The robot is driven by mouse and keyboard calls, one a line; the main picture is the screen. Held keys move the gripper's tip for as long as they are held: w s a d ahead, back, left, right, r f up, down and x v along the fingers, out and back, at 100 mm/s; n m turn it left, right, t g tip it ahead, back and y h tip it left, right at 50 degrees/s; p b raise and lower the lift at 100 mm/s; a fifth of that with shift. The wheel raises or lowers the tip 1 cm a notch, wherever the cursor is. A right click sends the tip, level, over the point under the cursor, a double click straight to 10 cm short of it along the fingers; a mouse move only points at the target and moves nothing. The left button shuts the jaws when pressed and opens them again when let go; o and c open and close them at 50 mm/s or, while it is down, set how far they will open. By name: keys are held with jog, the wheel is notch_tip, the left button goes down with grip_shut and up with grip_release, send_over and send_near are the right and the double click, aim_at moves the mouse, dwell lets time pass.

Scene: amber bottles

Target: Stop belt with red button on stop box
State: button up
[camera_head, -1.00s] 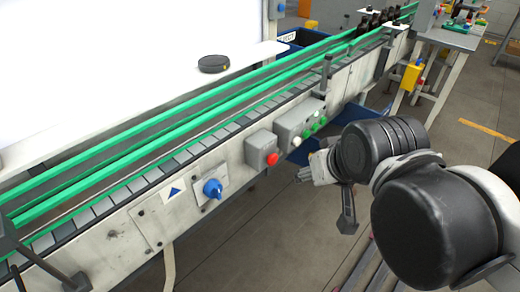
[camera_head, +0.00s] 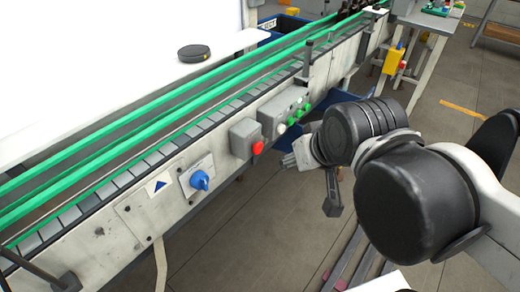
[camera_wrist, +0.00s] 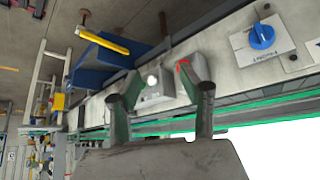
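The stop box (camera_head: 243,136) is a small grey box on the conveyor's side panel, with a round red button (camera_head: 257,148) on its front. My gripper (camera_head: 289,160) is just right of the button in the head view, apart from it in the picture. In the wrist view my gripper (camera_wrist: 161,74) has its two fingers spread with nothing held between them.
A grey box (camera_head: 272,117) with white and green buttons is beside the stop box. A blue rotary knob (camera_head: 199,180) is to the left. The green-railed conveyor (camera_head: 150,118) runs behind, with dark bottles (camera_head: 347,10) far along it. A blue bin (camera_wrist: 103,55) is below the conveyor.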

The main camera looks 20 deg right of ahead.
grip_shut()
dwell(1.2)
